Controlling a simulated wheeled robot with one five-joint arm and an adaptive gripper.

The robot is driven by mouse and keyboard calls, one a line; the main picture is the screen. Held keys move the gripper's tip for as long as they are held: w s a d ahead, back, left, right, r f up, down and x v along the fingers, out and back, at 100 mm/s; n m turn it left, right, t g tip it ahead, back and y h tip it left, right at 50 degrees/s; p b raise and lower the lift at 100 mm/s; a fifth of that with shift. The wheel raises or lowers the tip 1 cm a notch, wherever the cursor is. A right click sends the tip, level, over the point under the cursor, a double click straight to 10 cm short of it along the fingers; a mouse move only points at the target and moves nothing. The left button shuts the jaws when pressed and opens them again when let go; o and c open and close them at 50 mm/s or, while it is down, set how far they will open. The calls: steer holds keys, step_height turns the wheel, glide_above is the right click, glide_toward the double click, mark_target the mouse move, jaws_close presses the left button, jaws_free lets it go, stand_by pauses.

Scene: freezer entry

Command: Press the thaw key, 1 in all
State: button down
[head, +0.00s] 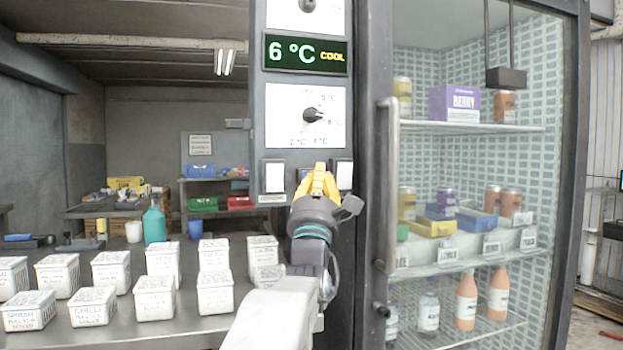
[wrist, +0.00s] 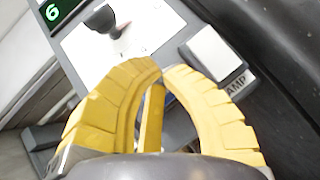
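A dark control panel stands in the middle of the head view. A row of keys crosses its lower part. The left white key (head: 275,177) has a label under it that I cannot read surely. A right white key (head: 344,175) shows beyond my gripper; in the wrist view this key (wrist: 213,54) has a label ending in "AMP". A bluish sliver of a middle key (head: 303,174) shows; the rest is behind my fingers. No thaw label is readable. My gripper (head: 319,168) has its yellow fingertips together in front of the middle key; I cannot tell whether they touch it.
Above the keys are a dial (head: 313,115) and a display (head: 306,53) reading 6 °C COOL. A glass-door cabinet with a vertical handle (head: 387,185) stands at right. White tubs (head: 154,298) and a teal bottle (head: 154,223) stand on the counter at left.

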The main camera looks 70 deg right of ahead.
steer(key=shift+w+d+b, duration=0.25)
steer(key=shift+d+b, duration=0.15)
steer(key=shift+b, duration=0.25)
stand_by(0.6)
steer(key=shift+a+f, duration=0.1)
stand_by(0.3)
steer(key=shift+s+a+b, duration=0.25)
steer(key=shift+a+b, duration=0.05)
steer(key=shift+b, duration=0.65)
steer(key=shift+s+a+b, duration=0.15)
steer(key=shift+a+b, duration=0.15)
steer(key=shift+b, duration=0.2)
steer(key=shift+a, duration=0.15)
